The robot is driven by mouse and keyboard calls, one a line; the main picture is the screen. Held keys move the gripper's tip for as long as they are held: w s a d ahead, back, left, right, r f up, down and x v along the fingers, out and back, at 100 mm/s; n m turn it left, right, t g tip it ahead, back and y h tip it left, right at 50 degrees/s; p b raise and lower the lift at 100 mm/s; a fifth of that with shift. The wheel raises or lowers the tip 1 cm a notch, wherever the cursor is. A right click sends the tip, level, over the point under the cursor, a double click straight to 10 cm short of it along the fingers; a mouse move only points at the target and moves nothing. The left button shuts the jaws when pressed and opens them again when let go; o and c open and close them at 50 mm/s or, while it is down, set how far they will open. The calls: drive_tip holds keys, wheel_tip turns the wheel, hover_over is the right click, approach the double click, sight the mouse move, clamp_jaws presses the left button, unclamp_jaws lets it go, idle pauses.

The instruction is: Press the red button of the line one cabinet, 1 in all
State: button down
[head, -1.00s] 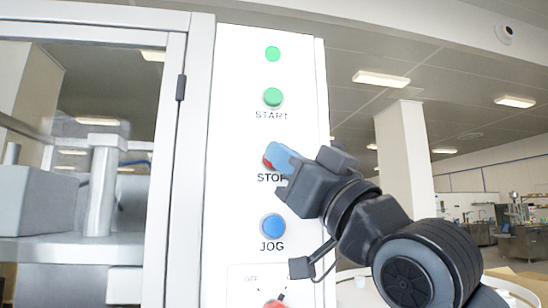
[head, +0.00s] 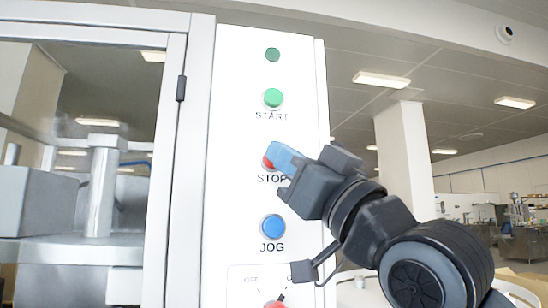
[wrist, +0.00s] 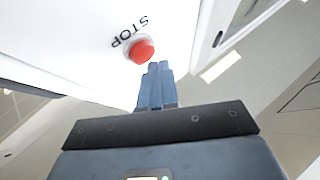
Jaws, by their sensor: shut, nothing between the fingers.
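The red STOP button (head: 267,162) is on the white cabinet panel (head: 228,140), partly covered by my fingers in the head view. In the wrist view the whole red button (wrist: 142,49) shows, with a pale collar and the word STOP beside it. My gripper (head: 278,152) is shut and empty, with its blue fingers close in front of the button. In the wrist view the fingertips (wrist: 158,67) point just to one side of the button and look apart from it.
A dark green lamp (head: 273,55), a green START button (head: 273,98) and a blue JOG button (head: 272,226) share the panel. A red-marked rotary switch (head: 276,305) is at the bottom. A framed glass door (head: 170,150) stands to the left. Open room lies to the right.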

drive_tip(key=shift+s, duration=0.25)
drive_tip(key=shift+d, duration=0.1)
drive_tip(key=shift+s+d+p, duration=0.1)
drive_tip(key=shift+s+d, duration=0.1)
drive_tip(key=shift+s, duration=0.6)
drive_tip(key=shift+s+d+p, duration=0.1)
drive_tip(key=shift+s+d, duration=0.15)
drive_tip(key=shift+s, duration=0.55)
drive_tip(key=shift+s+d+p, duration=0.1)
drive_tip(key=shift+s+d, duration=0.1)
drive_tip(key=shift+s, duration=0.6)
